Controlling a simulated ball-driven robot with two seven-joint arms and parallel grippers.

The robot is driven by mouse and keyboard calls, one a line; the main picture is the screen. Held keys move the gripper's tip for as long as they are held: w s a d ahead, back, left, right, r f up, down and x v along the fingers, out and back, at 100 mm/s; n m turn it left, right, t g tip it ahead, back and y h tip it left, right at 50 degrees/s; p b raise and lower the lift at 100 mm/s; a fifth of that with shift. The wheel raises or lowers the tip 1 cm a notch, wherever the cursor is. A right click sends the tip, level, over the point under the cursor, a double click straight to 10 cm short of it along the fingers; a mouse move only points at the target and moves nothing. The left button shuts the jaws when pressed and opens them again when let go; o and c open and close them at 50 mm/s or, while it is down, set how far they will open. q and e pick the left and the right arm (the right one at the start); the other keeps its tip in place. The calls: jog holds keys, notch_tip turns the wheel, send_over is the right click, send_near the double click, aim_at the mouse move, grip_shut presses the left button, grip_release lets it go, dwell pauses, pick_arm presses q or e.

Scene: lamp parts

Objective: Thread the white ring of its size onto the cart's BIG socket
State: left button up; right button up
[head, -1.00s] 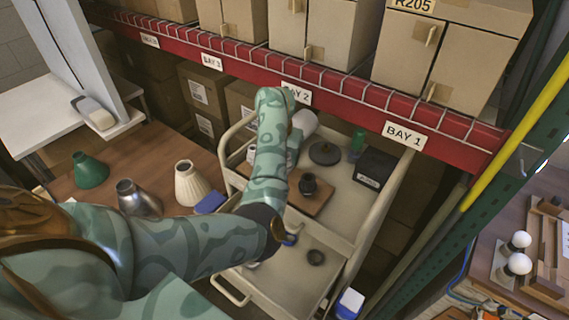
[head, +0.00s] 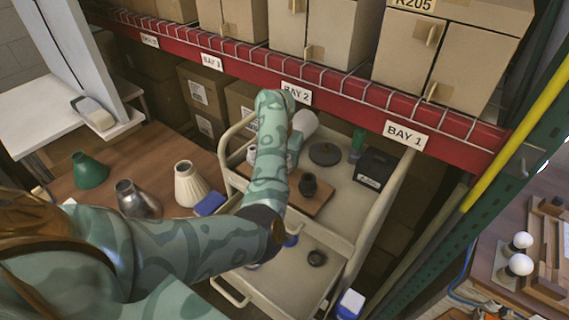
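The cart (head: 372,232) stands in the middle of the head view, with an upper and a lower deck. A black socket piece (head: 308,186) stands upright on a brown board (head: 322,200) on the upper deck; I cannot tell whether it is the big socket. I cannot make out a white ring for certain. A white rounded piece (head: 305,122) shows partly behind my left arm. My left arm reaches across the cart's left part and hides what lies behind it. Neither gripper can be seen.
A dark disc (head: 325,153), a green bottle (head: 357,142) and a black box (head: 376,168) stand on the upper deck. Lamp shades, green (head: 89,170), metallic (head: 136,199) and cream (head: 190,184), stand on the left table. A red shelf beam (head: 350,92) runs behind the cart.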

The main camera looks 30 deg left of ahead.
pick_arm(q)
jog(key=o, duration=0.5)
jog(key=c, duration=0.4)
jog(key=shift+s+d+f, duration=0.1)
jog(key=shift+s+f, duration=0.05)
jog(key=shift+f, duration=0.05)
